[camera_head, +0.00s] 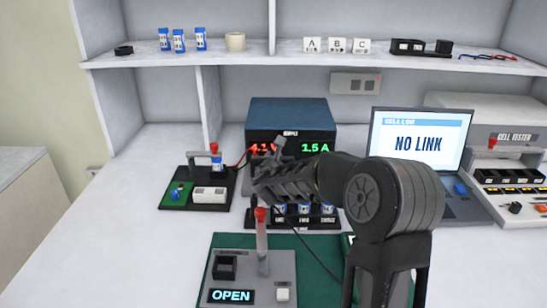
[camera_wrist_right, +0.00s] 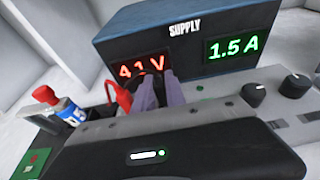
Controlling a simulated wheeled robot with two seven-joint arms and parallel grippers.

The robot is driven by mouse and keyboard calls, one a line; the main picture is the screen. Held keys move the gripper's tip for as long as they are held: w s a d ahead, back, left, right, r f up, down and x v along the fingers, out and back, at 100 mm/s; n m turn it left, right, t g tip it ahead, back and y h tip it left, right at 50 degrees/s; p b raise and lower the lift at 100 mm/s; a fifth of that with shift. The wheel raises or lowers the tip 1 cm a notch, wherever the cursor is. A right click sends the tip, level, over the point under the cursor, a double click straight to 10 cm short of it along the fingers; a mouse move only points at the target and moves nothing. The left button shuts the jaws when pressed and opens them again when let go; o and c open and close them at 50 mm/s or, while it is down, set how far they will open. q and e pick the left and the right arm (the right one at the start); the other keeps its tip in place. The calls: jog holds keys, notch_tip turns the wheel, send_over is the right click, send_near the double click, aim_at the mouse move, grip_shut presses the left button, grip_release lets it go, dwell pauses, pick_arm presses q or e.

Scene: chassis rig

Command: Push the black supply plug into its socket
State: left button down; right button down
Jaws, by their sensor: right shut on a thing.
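The blue supply box (camera_head: 290,112) stands at the back of the bench, with lit red and green readouts; it fills the top of the right wrist view (camera_wrist_right: 140,22). My right gripper (camera_head: 268,152) is at the supply's front, its fingers (camera_wrist_right: 164,82) pointing at the panel below the red readout. It is shut on the black plug, which the fingers almost wholly hide. The socket is hidden too, so I cannot tell whether the plug touches it. A red plug (camera_wrist_right: 118,97) with a red lead is beside the fingers. My left gripper is not in view.
A small rig with a green board (camera_head: 178,194) stands left of the supply. A black rack of cells (camera_head: 318,222) lies under my right arm. In front, a grey lever fixture (camera_head: 238,268) reads OPEN. A laptop (camera_head: 420,140) reads NO LINK. The bench's left side is clear.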

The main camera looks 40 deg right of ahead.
jog(key=shift+f, duration=0.25)
jog(key=c, duration=1.3)
grip_release()
jog(key=shift+r, duration=0.1)
jog(key=shift+v, duration=3.95)
